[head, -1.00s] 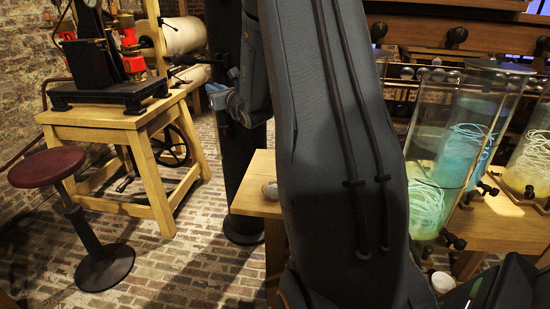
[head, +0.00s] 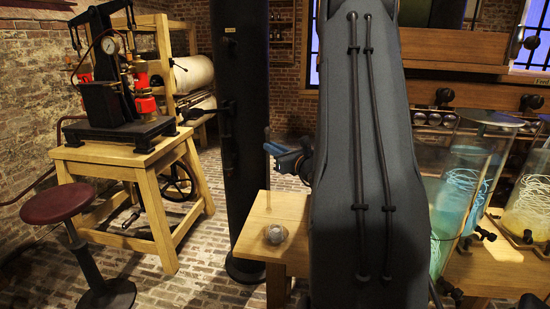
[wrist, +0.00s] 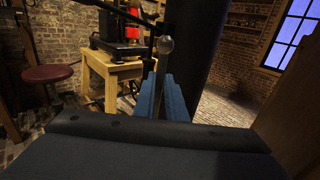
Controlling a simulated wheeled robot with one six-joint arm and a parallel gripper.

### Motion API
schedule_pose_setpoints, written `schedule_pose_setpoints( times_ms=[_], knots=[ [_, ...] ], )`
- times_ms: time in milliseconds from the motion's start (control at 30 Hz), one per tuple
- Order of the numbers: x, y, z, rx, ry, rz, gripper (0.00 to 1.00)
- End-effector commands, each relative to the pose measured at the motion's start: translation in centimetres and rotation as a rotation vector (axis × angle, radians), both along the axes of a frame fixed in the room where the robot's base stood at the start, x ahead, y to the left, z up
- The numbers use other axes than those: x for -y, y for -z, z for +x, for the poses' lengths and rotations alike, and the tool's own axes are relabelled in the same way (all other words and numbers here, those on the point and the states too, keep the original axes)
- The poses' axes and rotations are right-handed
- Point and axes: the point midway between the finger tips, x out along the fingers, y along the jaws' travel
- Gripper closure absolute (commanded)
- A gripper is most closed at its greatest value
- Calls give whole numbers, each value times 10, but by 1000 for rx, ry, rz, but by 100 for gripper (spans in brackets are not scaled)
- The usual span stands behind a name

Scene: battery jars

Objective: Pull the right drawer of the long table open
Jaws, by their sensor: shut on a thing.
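The long table (head: 290,212) is light wood. Its left end shows beside my arm, and jars stand on its right part. No drawer front or handle can be made out, and my arm hides much of the table. My gripper (head: 272,150) is over the table's left end, its blue fingers pointing left. In the wrist view my gripper (wrist: 163,98) is shut on a thin rod (wrist: 161,72) with a round, pale knob at its top. In the head view the rod looks faint and upright, with its lower end near the tabletop.
A small round glass piece (head: 275,234) sits on the table's left end. A dark column (head: 240,130) stands behind it. A red stool (head: 56,206) and a wooden stand (head: 110,163) with a black apparatus are left. Glass jars (head: 462,195) stand right. Brick floor is open between.

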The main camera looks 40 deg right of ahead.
Motion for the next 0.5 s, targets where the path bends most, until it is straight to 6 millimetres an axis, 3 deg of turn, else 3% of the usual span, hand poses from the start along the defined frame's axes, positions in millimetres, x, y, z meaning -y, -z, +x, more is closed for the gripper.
schedule_pose_setpoints(
  times_ms=[500],
  knots=[
    [2,42,-2,0,3,0,100]
  ],
)
